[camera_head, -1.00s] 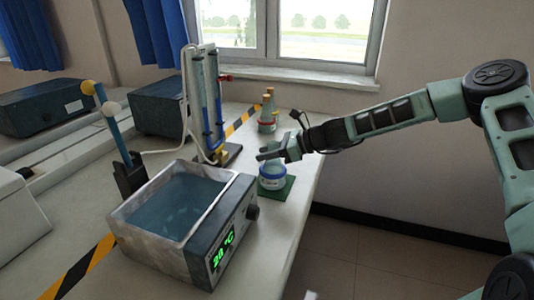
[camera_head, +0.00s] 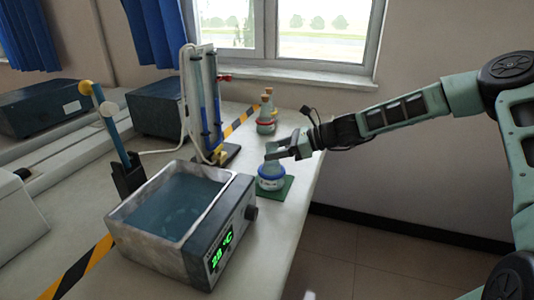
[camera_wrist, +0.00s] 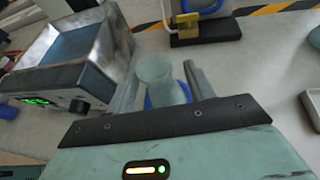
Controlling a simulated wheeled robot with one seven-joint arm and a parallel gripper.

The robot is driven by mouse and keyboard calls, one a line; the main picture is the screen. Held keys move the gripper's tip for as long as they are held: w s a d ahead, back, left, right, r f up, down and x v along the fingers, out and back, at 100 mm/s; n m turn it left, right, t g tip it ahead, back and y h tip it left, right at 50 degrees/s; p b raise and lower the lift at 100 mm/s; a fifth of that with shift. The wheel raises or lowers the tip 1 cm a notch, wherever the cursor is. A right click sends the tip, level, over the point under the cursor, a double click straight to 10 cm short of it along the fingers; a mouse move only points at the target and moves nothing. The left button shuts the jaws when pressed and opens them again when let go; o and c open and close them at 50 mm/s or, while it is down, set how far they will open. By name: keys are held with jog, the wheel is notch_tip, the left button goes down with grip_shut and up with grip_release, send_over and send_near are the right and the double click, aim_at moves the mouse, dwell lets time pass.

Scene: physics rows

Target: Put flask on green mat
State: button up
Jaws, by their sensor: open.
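A clear flask (camera_head: 270,178) with a blue band stands upright on the green mat (camera_head: 285,188) near the right edge of the bench. In the wrist view, its pale round mouth and neck (camera_wrist: 162,78) show between the fingers, with a bit of blue below. My gripper (camera_head: 274,151) is open at the height of the flask's neck, one finger on each side. The wrist view shows the fingers (camera_wrist: 163,88) spread apart with a gap beside the neck. Most of the mat is hidden in the wrist view.
A water bath (camera_head: 180,225) with a green display stands to the left. Behind are a stand with blue tubes (camera_head: 208,110) and stoppered glassware with a red band (camera_head: 266,122). The bench's right edge is close to the mat; the floor lies beyond it.

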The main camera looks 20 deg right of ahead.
jog(key=v, duration=0.9)
jog(key=s+a+f+n+g+h, duration=0.2)
jog(key=s+a+n+g+h, duration=0.35)
jog(key=s+a+n, duration=0.9)
jog(key=s+r+n+h, duration=0.1)
jog(key=s+n+h, duration=0.2)
jog(key=s+n, duration=0.5)
jog(key=s+r+n+h, duration=0.2)
jog(key=s+n, duration=0.6)
jog(key=s, duration=0.7)
jog(key=shift+a+r+n+g+h, duration=0.3)
jog(key=shift+a+n+g+h, duration=0.1)
jog(key=shift+h, duration=0.15)
notch_tip(320, 180, up, 4)
jog(key=p, duration=0.4)
